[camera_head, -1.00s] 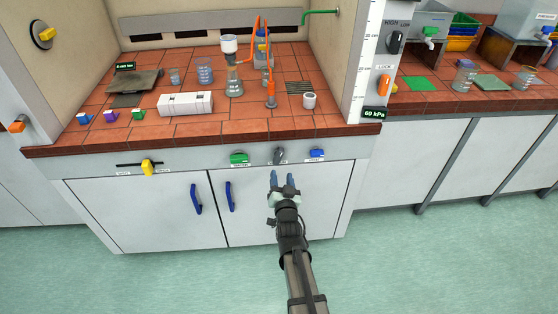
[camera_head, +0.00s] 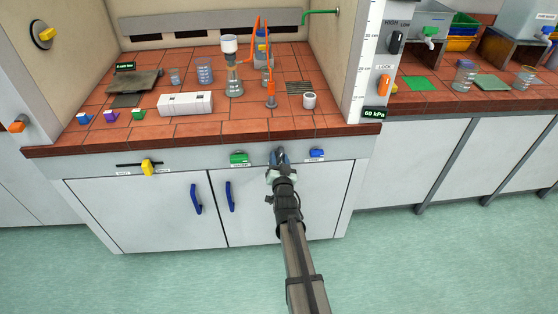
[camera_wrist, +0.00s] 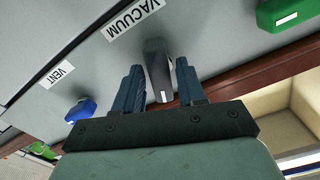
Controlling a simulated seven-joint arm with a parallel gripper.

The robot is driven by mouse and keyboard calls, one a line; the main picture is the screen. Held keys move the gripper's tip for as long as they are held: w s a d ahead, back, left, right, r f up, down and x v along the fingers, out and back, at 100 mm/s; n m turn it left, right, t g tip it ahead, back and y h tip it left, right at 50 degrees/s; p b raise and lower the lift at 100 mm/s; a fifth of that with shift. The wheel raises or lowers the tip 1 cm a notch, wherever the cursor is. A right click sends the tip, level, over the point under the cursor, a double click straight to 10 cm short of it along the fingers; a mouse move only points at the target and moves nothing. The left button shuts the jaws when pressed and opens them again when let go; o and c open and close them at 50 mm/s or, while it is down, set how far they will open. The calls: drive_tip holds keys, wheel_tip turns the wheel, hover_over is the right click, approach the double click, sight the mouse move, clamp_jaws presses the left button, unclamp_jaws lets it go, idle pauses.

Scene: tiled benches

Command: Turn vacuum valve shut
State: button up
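The vacuum valve is a dark grey lever on the cabinet's front panel, under the bench edge. In the wrist view the lever (camera_wrist: 155,58) stands out below a label reading VACUUM (camera_wrist: 131,16). My gripper (camera_head: 279,154) is at the panel in the head view, largely covering the lever there. In the wrist view my gripper (camera_wrist: 160,66) is open, its two blue-grey fingers on either side of the lever. A gap shows between the lever and each finger. Whether the pads reach its full depth is unclear.
A green knob (camera_head: 239,158) and a blue VENT knob (camera_head: 317,154) flank the valve closely. A yellow slider (camera_head: 148,167) is farther left. Blue door handles (camera_head: 196,199) are below. A display (camera_head: 375,114) reads 60 kPa. Glassware stands on the tiled bench above.

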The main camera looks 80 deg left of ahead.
clamp_jaws()
drive_tip(key=shift+m, duration=0.4)
drive_tip(key=m, duration=0.2)
drive_tip(key=shift+m, duration=0.4)
drive_tip(key=m, duration=0.3)
drive_tip(key=shift+m, duration=0.4)
drive_tip(key=m, duration=0.6)
drive_tip(key=shift+m, duration=0.4)
drive_tip(key=shift+o, duration=1.1)
unclamp_jaws()
